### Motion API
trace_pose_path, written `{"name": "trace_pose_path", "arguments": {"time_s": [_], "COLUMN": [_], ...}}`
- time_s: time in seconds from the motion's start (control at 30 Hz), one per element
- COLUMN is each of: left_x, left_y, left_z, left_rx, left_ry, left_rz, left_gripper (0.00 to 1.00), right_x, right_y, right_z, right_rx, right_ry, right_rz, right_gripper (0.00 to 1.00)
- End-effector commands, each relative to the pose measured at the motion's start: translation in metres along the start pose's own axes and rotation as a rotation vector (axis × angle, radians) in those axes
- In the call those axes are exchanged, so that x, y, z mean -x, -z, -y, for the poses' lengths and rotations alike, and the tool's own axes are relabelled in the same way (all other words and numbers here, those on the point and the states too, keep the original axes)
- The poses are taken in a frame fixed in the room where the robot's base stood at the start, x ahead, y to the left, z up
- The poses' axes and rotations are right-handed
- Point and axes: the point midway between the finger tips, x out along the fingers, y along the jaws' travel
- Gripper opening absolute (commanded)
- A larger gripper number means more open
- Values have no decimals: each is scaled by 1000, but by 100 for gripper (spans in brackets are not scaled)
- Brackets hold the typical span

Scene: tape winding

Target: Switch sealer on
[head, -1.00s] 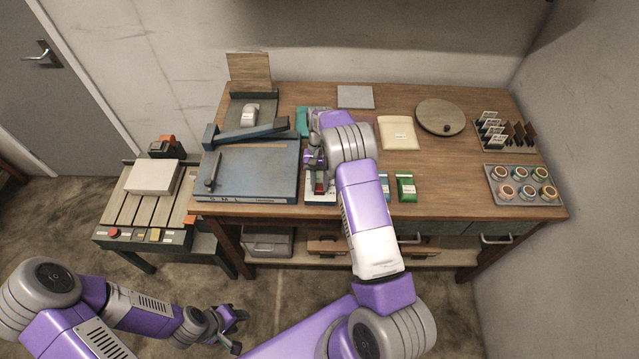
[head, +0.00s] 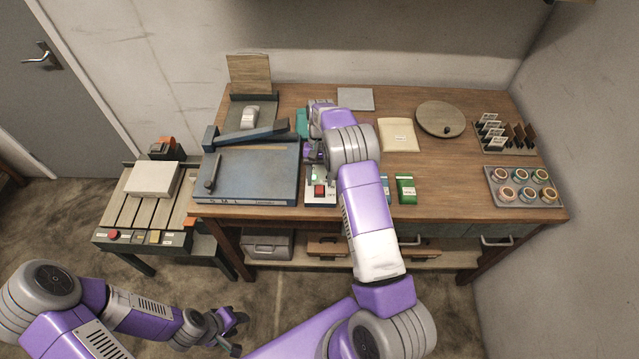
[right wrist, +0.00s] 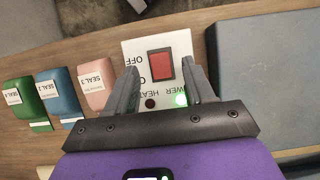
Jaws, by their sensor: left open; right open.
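A white switch panel (right wrist: 185,45) with a red rocker switch (right wrist: 161,66) lies between my right gripper's fingers in the right wrist view. It is lettered OFF, POWER and HEAT. The green lamp (right wrist: 181,99) by POWER is lit; the lamp (right wrist: 150,103) by HEAT is dark. In the head view the red switch (head: 319,190) sits at the table's front, right of a blue flat machine (head: 245,178). My right gripper (head: 313,155) is open and empty, just behind the switch. My left gripper (head: 238,333) is open and empty, low in front of the table.
Pink (right wrist: 95,87), blue (right wrist: 66,92) and green (right wrist: 36,101) SEAL packets lie in a row beside the panel. A slatted stand (head: 150,210) with a white box is at the left.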

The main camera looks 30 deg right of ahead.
Motion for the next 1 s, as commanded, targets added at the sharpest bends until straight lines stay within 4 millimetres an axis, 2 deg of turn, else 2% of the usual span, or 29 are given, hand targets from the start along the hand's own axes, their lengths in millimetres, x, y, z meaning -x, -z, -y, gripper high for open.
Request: {"name": "trace_pose_path", "arguments": {"time_s": [0.13, 0.3, 0.47, 1.0], "left_x": [-1, -1, -1, -1], "left_y": [0, 0, 0, 0], "left_z": [0, 0, 0, 0], "left_rx": [0, 0, 0, 0], "left_ry": [0, 0, 0, 0], "left_rz": [0, 0, 0, 0], "left_gripper": [43, 43, 43, 43], "right_x": [27, 44, 49, 49], "right_y": [1, 1, 0, 0], "right_z": [0, 0, 0, 0], "right_rx": [0, 0, 1, 1], "right_ry": [0, 0, -1, -1], "right_rz": [-4, -1, 1, 2], "right_gripper": [53, 53, 53, 53]}}
